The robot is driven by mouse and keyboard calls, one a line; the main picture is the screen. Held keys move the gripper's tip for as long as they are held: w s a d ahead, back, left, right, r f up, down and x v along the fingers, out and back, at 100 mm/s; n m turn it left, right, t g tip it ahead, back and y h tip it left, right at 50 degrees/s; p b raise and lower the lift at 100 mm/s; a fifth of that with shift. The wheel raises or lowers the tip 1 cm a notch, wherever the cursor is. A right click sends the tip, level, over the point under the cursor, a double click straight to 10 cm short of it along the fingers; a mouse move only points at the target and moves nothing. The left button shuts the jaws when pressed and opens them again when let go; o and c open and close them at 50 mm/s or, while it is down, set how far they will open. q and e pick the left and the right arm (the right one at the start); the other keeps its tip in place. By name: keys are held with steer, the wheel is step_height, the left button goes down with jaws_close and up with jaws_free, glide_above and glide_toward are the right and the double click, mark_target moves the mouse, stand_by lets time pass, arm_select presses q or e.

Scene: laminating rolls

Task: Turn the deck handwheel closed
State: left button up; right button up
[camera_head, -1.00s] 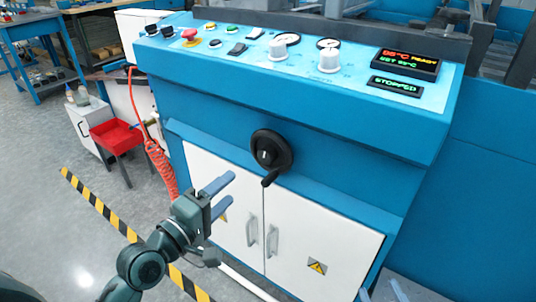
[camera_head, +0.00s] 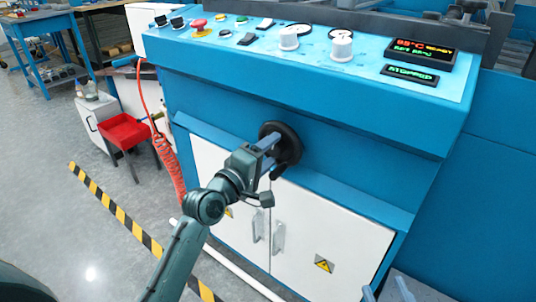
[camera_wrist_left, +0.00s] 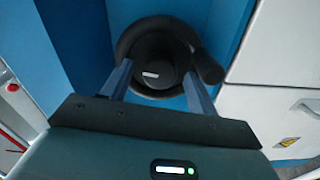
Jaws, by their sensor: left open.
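The black deck handwheel (camera_head: 292,141) is on the blue front of the machine, above the white cabinet doors. Its crank knob points down. My left gripper (camera_head: 271,154) is open at the wheel and partly covers its left side. In the left wrist view, the handwheel (camera_wrist_left: 155,31) fills the top middle, with the knob (camera_wrist_left: 208,69) to the right. My two left fingers stand either side of the hub (camera_wrist_left: 155,70); I cannot tell whether they touch it. The tips of my right gripper (camera_head: 386,292) show apart at the bottom edge, with nothing between them.
The control panel (camera_head: 372,71) above has knobs, a red emergency button (camera_head: 200,27) and a display reading STOPPED. Door handles (camera_head: 278,238) stick out below the wheel. A coiled red hose (camera_head: 165,160) hangs at the left side, near a red bin (camera_head: 122,132). Striped floor tape (camera_head: 115,215) runs along the floor.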

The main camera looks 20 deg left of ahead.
arm_select(q)
steer(key=c, duration=1)
